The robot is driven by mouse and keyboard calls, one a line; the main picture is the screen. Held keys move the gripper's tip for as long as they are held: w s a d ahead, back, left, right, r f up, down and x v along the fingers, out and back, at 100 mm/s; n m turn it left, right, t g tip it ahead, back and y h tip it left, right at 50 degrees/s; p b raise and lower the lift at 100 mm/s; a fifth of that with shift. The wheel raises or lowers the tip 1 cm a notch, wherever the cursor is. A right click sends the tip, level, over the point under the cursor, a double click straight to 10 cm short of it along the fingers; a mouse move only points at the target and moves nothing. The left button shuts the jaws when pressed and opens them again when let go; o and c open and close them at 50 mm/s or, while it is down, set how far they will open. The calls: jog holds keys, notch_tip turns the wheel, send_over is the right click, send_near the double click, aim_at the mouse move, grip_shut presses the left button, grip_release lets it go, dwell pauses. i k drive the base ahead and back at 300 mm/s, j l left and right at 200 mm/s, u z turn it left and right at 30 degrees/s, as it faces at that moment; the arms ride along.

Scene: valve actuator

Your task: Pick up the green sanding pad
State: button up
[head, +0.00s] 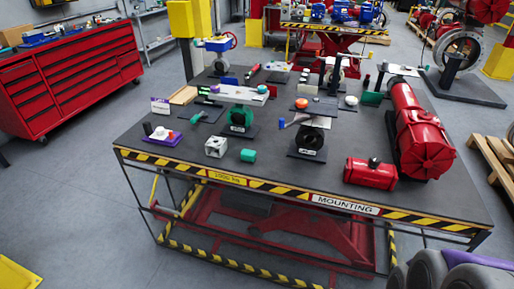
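Two small green things on the grey table (160,128) could be the green sanding pad. A teal-green piece (248,155) lies near the front edge, just right of a silver cube-shaped part (216,147). A darker green block (371,98) sits farther back on the right, left of the large red cylinder. At this size I cannot tell which is the pad. Both stand clear of any gripper. My gripper is not in view. A grey and purple rounded shape, cut off at the bottom right corner, shows no fingers.
A green valve (240,118), a dark valve stand (308,138), a red box (370,173) and a large red actuator (420,135) crowd the table. A purple tray (161,137) sits front left. A red drawer cabinet (70,80) stands left. The floor in front is clear.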

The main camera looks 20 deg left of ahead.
aim_at(248, 156)
jog(key=j+z, duration=0.1)
jog(key=z, duration=0.25)
jog(key=j+z, duration=0.4)
jog(key=j, duration=0.55)
jog(key=j+z, duration=0.4)
jog(key=j, duration=0.5)
jog(key=k+j, duration=0.1)
jog(key=j, duration=0.75)
jog(key=k+j, duration=0.15)
jog(key=j, duration=0.3)
jog(key=k+j, duration=0.1)
jog(key=j, duration=0.75)
jog(key=k+z, duration=0.05)
